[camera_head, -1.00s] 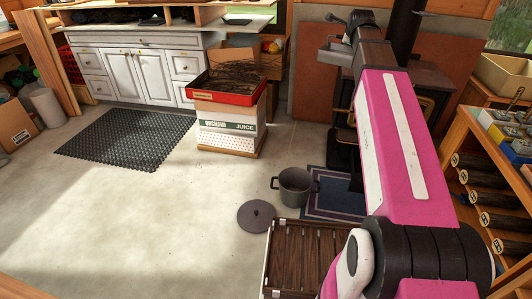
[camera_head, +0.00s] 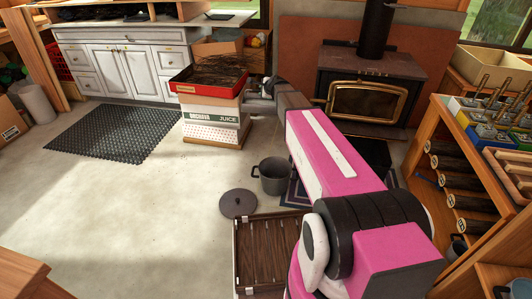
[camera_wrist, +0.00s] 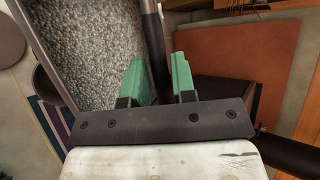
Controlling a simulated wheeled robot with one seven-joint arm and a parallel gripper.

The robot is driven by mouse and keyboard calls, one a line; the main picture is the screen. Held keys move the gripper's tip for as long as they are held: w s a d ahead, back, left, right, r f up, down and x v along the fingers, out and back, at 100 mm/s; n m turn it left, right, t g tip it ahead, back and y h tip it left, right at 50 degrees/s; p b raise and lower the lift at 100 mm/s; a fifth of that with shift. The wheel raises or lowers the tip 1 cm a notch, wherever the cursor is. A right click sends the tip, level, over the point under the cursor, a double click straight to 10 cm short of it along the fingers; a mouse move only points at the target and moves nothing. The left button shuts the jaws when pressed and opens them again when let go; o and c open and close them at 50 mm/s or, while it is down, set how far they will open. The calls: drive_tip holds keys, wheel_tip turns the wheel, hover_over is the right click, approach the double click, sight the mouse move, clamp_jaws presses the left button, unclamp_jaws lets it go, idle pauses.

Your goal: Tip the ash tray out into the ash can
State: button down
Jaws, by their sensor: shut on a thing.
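My gripper (camera_wrist: 158,80) has green fingers, seen in the wrist view, and is shut on the dark handle of the ash tray (camera_wrist: 75,25). The tray holds a bed of grey, grainy ash and looks level. In the head view my forearm hides most of the tray and gripper. The ash can (camera_head: 275,178) is a dark grey pot standing open on the floor, left of my forearm. Part of its rim also shows below the tray at the left of the wrist view (camera_wrist: 47,88). Its round lid (camera_head: 238,204) lies flat on the floor beside it.
The black stove (camera_head: 365,88) is at the back right. A slatted wooden crate (camera_head: 262,250) is in front.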

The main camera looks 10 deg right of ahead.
drive_tip(key=s+d+f+m, duration=0.1)
drive_tip(key=s+f+m, duration=0.1)
drive_tip(key=f, duration=1.7)
drive_tip(key=s+d+f+m, duration=0.1)
drive_tip(key=s+f, duration=0.2)
drive_tip(key=f, duration=1.6)
drive_tip(key=w+d+f+m+g+y, duration=0.1)
drive_tip(key=w+d+f+m+y, duration=0.2)
drive_tip(key=d+m+y, duration=0.3)
drive_tip(key=w+d+f+m+g+y, duration=0.1)
drive_tip(key=w+d+f+m+y, duration=0.2)
drive_tip(key=d, duration=0.4)
drive_tip(key=f+m+y, duration=0.1)
drive_tip(key=m+y, duration=0.1)
drive_tip(key=shift+w+f+m+g+y, duration=0.2)
drive_tip(key=shift+w+m+g+y, duration=0.1)
drive_tip(key=shift+m+y, duration=0.1)
idle(0.8)
